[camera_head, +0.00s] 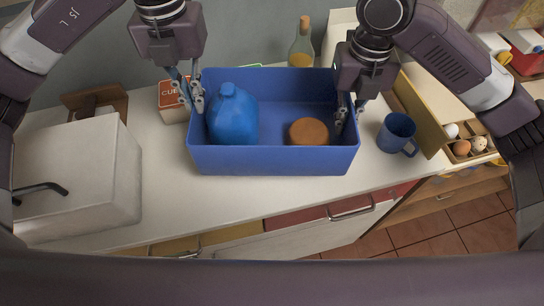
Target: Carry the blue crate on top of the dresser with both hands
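The blue crate (275,160) sits in the middle of the white-topped dresser (165,200). Inside it are a blue jug (233,117) on the left and a round orange-brown thing (309,131) on the right. My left gripper (191,97) is at the crate's left wall, with its fingers close about the rim. My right gripper (350,112) is at the right wall, with its fingers on either side of the rim. Whether either grips the wall firmly cannot be told. The crate's underside is hidden.
A blue mug (397,134) stands close to the crate's right. An egg box (465,145) lies further right. A bottle (301,45) and a red-and-white box (173,100) are behind. Clear top lies in front of the crate.

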